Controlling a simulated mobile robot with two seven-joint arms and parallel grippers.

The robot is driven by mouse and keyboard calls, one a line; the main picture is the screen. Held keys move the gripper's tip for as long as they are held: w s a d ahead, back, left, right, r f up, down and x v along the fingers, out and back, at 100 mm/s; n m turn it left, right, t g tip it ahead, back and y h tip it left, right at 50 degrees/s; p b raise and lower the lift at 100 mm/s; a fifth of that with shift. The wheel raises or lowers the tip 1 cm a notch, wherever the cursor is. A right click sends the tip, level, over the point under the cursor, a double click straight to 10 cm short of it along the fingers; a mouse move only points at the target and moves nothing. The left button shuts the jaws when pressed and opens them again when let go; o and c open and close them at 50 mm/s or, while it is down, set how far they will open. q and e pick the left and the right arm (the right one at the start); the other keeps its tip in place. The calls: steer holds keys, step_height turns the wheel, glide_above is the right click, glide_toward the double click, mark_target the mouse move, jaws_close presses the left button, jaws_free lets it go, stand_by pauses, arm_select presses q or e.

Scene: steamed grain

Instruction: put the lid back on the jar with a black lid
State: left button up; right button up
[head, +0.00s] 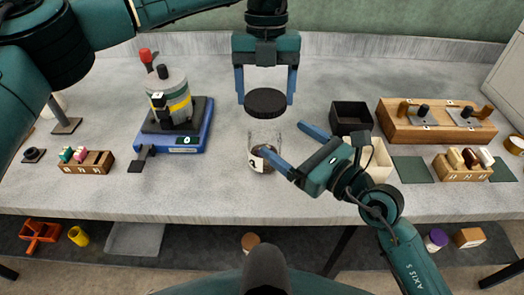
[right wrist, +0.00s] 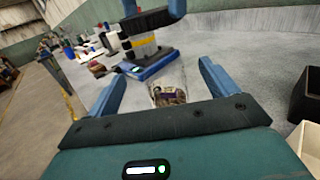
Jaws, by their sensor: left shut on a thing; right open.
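The black lid (head: 266,102) is level between the fingers of my left gripper (head: 266,92), which is shut on it. It hangs above the clear glass jar (head: 256,164), apart from it; the lid also shows at the top of the right wrist view (right wrist: 146,20). The jar stands upright and uncovered on the table, with dark contents and a pale label. My right gripper (head: 286,139) is open at the jar's right; its nearer finger partly hides the jar in the head view. In the right wrist view the jar (right wrist: 168,92) appears between the open fingers.
A blue scale (head: 185,142) with a banded container stands left. A black bin (head: 350,112) and a cream bin (head: 381,161) stand close right of my right gripper. A wooden block (head: 440,131) lies farther right. The table around the jar's left is clear.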

steer(key=shift+f, duration=0.1)
step_height(320, 180, down, 8)
steer(key=shift+r, duration=0.1)
steer(key=x, duration=0.7)
steer(key=shift+w+a, duration=0.2)
steer(key=shift+w, duration=0.05)
steer(key=shift+c, duration=0.3)
steer(key=c, duration=1.4)
arm_select(q)
steer(key=shift+f, duration=2.55)
steer(key=shift+f, duration=0.85)
steer(key=shift+f, duration=0.55)
